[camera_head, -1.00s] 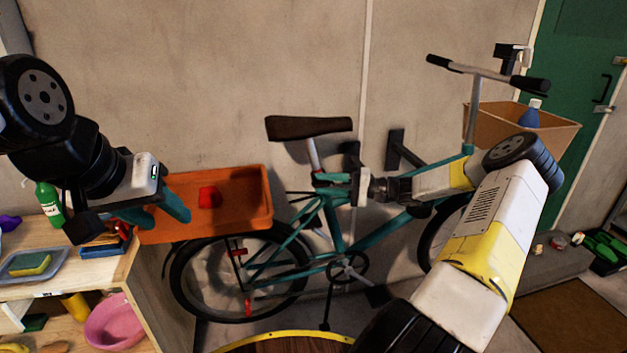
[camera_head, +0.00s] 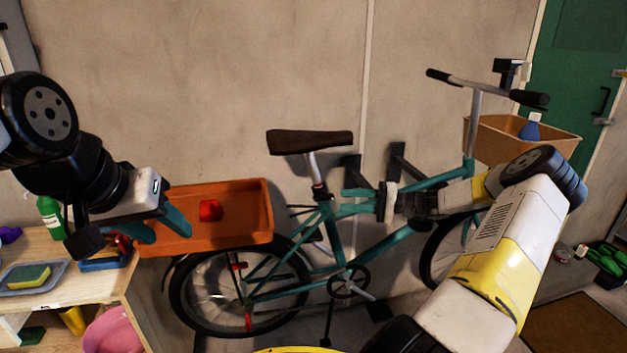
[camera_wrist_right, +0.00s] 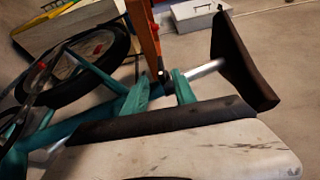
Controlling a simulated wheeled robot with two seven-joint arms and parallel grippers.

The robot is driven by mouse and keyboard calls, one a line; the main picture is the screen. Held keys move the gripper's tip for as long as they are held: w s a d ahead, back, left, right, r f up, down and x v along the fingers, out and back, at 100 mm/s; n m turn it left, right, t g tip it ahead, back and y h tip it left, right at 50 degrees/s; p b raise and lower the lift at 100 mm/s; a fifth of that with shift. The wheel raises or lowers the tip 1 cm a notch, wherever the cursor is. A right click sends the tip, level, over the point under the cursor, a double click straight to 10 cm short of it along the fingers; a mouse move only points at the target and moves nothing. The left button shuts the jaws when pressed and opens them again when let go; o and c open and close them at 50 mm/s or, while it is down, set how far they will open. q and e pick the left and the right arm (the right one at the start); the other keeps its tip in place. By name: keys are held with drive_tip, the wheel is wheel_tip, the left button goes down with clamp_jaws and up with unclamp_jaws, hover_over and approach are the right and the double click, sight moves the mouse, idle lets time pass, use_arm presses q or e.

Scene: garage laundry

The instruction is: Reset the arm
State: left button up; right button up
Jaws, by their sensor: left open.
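My left gripper (camera_head: 160,225) is open and empty at the left, in front of the orange crate's left end. Its teal fingers are apart. My right arm (camera_head: 500,255), white and yellow, comes in from the lower right and folds back toward the middle. My right gripper (camera_head: 350,200) is in front of the bicycle frame, where its teal fingers blend with the teal tubes. In the right wrist view its two fingers (camera_wrist_right: 162,92) are apart with nothing held between them. The silver seat post (camera_wrist_right: 205,69) and dark saddle (camera_wrist_right: 243,65) show beyond them.
A teal bicycle (camera_head: 337,245) stands along the wall. The orange crate (camera_head: 262,215) behind its saddle holds a red item (camera_head: 210,210). A wooden workbench (camera_head: 95,285) with a sponge tray stands at left. A tan front basket (camera_head: 562,143) is at right.

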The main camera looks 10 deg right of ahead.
drive_tip(key=s+a+r+n+g+h, duration=0.2)
drive_tip(key=s+a+r+g+h, duration=0.15)
drive_tip(key=s+a, duration=0.2)
drive_tip(key=s+a+r+n+g+h, duration=0.2)
drive_tip(key=s+a+h, duration=0.2)
drive_tip(key=a, duration=0.3)
drive_tip(key=s+r+t+h, duration=0.3)
drive_tip(key=s+r, duration=0.3)
drive_tip(key=s, duration=0.4)
drive_tip(key=s+r+t+h, duration=0.3)
drive_tip(key=s+r, duration=0.3)
drive_tip(key=s, duration=0.4)
drive_tip(key=shift+s+d+n+h, duration=0.25)
drive_tip(key=shift+s+n+h, duration=0.05)
drive_tip(key=shift+h, duration=0.25)
